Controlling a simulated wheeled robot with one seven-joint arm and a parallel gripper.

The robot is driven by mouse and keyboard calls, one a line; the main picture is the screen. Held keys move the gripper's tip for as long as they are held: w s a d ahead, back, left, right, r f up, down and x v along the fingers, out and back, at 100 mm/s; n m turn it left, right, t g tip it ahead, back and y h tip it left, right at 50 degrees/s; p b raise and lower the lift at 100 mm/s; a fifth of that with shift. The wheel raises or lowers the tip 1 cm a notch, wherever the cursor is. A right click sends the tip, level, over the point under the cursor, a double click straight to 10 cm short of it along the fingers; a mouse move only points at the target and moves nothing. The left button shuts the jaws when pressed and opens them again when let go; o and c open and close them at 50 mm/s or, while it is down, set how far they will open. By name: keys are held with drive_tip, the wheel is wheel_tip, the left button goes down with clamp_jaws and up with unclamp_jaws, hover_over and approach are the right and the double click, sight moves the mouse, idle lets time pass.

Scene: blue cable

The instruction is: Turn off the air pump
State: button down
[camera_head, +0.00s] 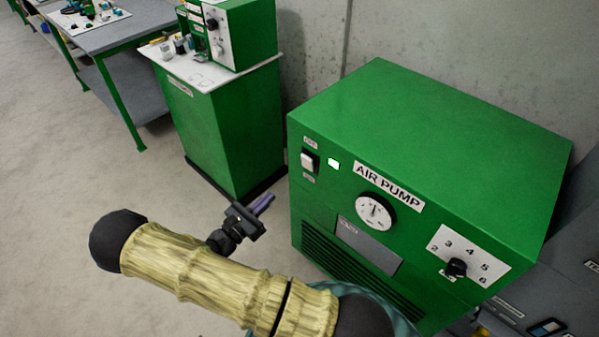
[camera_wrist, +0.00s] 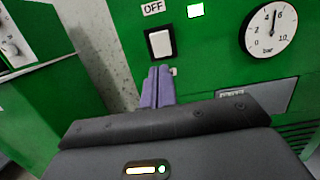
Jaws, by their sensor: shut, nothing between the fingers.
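The air pump (camera_head: 440,150) is a large green box with a black-on-white AIR PUMP label. A white rocker switch (camera_head: 309,161) in a dark frame sits at the left of its front, with an OFF label above it; the switch also shows in the wrist view (camera_wrist: 160,43). A lit pale-green lamp (camera_head: 333,164) is right of the switch. My gripper (camera_head: 264,203) is shut and empty, left of the pump's front and lower than the switch. In the wrist view its purple fingers (camera_wrist: 157,86) are together, just below the switch; I cannot tell whether they touch the panel.
A round gauge (camera_head: 375,211) and a numbered black knob (camera_head: 456,268) are on the pump's front. A green cabinet (camera_head: 225,130) with a white top stands behind at the left. A grey workbench (camera_head: 110,35) is farther left. Open floor lies at the left.

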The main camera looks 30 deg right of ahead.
sight(306, 162)
drive_tip(key=p+x, duration=0.1)
drive_tip(key=x, duration=1.3)
